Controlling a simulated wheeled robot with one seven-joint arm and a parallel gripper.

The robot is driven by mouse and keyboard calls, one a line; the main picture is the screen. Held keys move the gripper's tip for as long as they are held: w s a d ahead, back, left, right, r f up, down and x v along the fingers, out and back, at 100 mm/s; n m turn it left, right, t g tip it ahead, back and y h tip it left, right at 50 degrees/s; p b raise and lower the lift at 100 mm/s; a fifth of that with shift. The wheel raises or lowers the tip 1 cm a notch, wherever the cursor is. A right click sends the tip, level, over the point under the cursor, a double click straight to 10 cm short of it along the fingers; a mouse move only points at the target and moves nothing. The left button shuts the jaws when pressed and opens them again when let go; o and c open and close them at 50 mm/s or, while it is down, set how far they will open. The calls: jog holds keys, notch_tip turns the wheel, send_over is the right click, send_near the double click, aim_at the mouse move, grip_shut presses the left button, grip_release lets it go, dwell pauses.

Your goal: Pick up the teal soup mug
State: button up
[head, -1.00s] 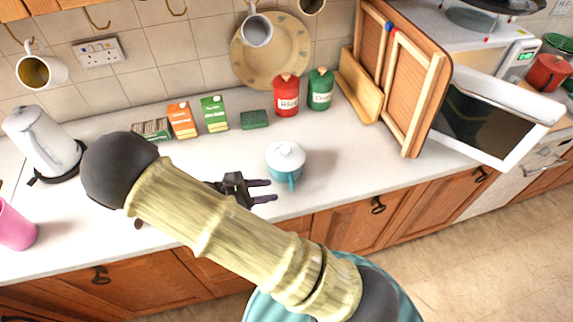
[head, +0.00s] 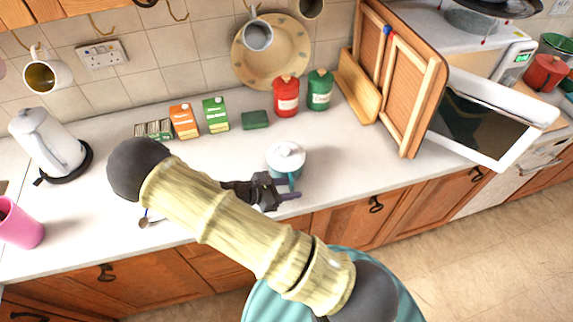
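The teal soup mug (head: 284,170) stands upright on the white counter, right of the picture's middle, with a white lid on top. Its handle faces the front edge of the counter. My gripper (head: 288,188) is at the front of the mug, right by the handle, with its fingers pointing right. The fingers are apart, and the handle appears to be at or between them. Whether they touch it cannot be told. My arm crosses the lower middle of the view and hides part of the counter.
Behind the mug stand a red canister (head: 286,97), a green canister (head: 320,90), a green box (head: 255,120) and cartons (head: 216,114). Wooden boards (head: 412,95) lean at right near an open microwave (head: 490,115). A kettle (head: 48,145) and pink cup (head: 17,225) stand left.

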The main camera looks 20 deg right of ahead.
jog(key=shift+d+f, duration=0.25)
jog(key=shift+d, duration=0.35)
jog(key=shift+c, duration=0.5)
jog(key=shift+r, duration=0.1)
grip_shut()
